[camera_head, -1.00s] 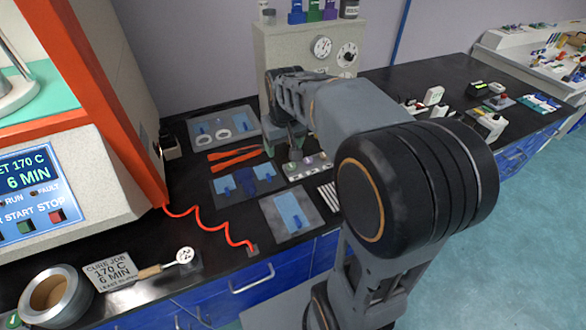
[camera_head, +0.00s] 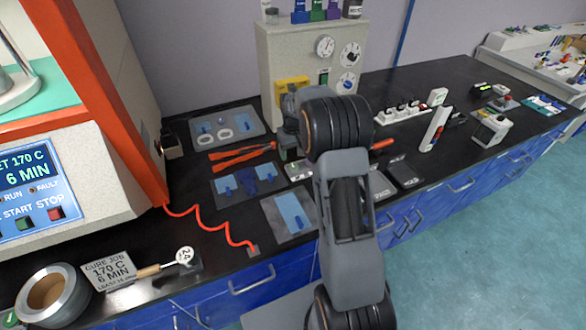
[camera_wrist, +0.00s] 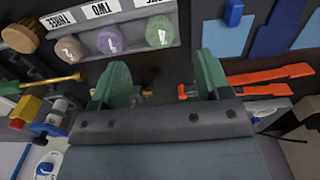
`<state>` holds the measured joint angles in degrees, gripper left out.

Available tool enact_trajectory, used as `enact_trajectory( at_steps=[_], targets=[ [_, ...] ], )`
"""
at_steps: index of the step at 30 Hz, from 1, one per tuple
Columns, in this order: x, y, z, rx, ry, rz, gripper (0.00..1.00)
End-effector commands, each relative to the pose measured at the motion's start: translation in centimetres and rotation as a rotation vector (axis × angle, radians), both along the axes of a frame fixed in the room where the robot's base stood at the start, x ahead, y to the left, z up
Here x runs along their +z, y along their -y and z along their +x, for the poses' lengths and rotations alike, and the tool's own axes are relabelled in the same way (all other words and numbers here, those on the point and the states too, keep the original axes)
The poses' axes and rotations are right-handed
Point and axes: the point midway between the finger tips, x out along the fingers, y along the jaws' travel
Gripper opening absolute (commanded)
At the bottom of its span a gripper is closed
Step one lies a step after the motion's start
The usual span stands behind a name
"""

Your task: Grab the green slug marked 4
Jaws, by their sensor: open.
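A pale grey rack (camera_wrist: 118,50) with labels including TWO and THREE lies at the top of the wrist view. It holds a beige slug (camera_wrist: 68,50), a purple slug (camera_wrist: 110,41) and a green slug (camera_wrist: 159,31). The green slug is at the right end of those in view; its mark is small and hard to read. My gripper (camera_wrist: 163,82) is open, with green finger pads apart and nothing between them. The green slug appears just beyond the gap between the fingers. In the head view only a bit of the rack (camera_head: 297,170) shows; my arm hides the slugs.
Orange-handled tongs (camera_wrist: 250,82) lie right of the fingers in the wrist view. A brass-tipped tool (camera_wrist: 45,82) lies on the left. In the head view, a beige gauge cabinet (camera_head: 290,50) stands behind my arm, and blue sheets on a grey mat (camera_head: 288,213) lie in front.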

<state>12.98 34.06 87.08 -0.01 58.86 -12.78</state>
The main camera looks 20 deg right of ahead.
Motion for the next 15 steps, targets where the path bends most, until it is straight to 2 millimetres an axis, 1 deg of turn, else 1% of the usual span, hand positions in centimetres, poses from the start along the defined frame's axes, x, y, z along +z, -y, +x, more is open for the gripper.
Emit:
enact_trajectory(
  at_steps=[1, 8, 15],
  targets=[
    [-0.5, 0.0, 0.0, 0.0, -0.003, 0.001, 0.7],
    [-1.7, 0.0, 0.0, 0.0, -0.002, 0.001, 0.7],
    [-4.8, 0.0, 0.0, 0.0, -0.003, 0.001, 0.7]
  ],
)
